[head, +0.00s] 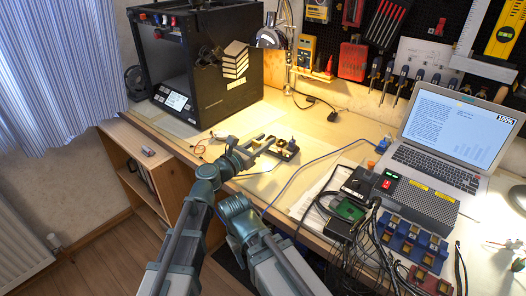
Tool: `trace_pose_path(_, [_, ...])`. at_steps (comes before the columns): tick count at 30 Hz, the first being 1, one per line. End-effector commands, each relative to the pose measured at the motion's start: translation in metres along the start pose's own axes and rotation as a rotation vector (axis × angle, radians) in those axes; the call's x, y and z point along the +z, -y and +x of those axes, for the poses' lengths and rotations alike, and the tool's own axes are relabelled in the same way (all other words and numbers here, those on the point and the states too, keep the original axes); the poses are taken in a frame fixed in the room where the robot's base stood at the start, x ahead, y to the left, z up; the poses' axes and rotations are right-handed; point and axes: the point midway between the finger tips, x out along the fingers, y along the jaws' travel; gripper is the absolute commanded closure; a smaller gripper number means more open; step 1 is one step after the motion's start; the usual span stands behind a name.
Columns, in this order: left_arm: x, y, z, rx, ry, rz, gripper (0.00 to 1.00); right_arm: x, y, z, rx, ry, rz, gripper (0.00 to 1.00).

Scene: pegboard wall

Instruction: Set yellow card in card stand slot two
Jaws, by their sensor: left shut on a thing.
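My left gripper (258,147) is over the left part of the workbench, shut on a small yellow piece (257,142) that looks like the yellow card. A small dark holder (284,148) stands on the bench just right of the gripper and may be the card stand. Its slots are too small to tell apart, and I cannot tell whether the card touches it. My right gripper does not show; only my right arm's links are in view at the bottom.
A black 3D printer (202,60) stands behind on the left. A laptop (452,140), a grey power supply (415,197), cables and a blue slotted block (411,240) crowd the right. A blue cable (318,160) crosses the bench. Bare wood lies behind the holder.

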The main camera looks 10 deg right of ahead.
Motion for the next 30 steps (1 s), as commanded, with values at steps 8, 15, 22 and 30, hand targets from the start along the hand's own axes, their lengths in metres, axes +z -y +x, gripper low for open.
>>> trace_pose_path(8, [-0.015,0.000,-0.001,0.000,0.000,0.000,1.00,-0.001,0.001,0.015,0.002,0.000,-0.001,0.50])
trace_pose_path(15, [-0.038,0.000,-0.001,0.000,0.000,0.000,1.00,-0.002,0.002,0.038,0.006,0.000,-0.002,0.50])
trace_pose_path(22, [-0.035,0.000,-0.001,0.000,0.000,0.000,1.00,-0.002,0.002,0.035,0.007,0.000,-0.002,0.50])
trace_pose_path(30, [-0.043,0.000,-0.001,-0.001,-0.001,0.001,1.00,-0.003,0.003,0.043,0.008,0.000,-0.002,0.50])
